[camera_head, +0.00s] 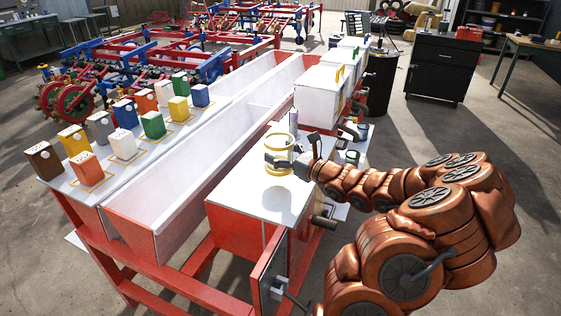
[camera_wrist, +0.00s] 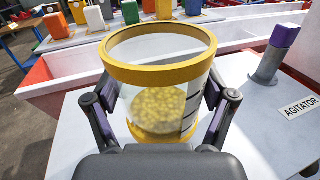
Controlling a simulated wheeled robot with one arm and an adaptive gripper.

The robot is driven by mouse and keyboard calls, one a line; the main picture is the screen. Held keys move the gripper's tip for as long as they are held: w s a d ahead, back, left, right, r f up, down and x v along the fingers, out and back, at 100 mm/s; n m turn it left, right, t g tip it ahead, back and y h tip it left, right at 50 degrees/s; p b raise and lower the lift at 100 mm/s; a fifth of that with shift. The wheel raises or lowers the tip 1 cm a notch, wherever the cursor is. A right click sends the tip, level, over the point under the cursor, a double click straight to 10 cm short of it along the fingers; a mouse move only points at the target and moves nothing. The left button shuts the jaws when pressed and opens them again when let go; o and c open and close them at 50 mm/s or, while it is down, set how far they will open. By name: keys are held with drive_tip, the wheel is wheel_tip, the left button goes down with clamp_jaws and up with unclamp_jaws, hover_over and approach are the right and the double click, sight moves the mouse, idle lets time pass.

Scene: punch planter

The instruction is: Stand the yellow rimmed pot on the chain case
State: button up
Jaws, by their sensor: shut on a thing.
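The yellow rimmed pot (camera_head: 279,152) is a clear cylinder with yellow top and bottom rims and dark marks on its side. In the wrist view the pot (camera_wrist: 160,100) stands upright, with yellow grains in its lower part. My gripper (camera_head: 285,162) is shut on it, with one finger on each side, as the wrist view of my gripper (camera_wrist: 160,108) shows. The pot is over the white top (camera_head: 240,195) of the near red box, with a shadow below it; whether it touches is hard to tell. I cannot tell which part is the chain case.
A purple-grey post (camera_wrist: 272,58) stands beside an AGITATOR label (camera_wrist: 299,107) on the white surface, right of the pot. A long white trough (camera_head: 165,185) runs on the left. Several coloured canisters (camera_head: 122,113) stand on the ledge beyond it. The white top's near part is clear.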

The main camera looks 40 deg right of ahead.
drive_tip(key=shift+f, duration=1.75)
drive_tip(key=shift+f, duration=0.1)
drive_tip(key=o, duration=1.1)
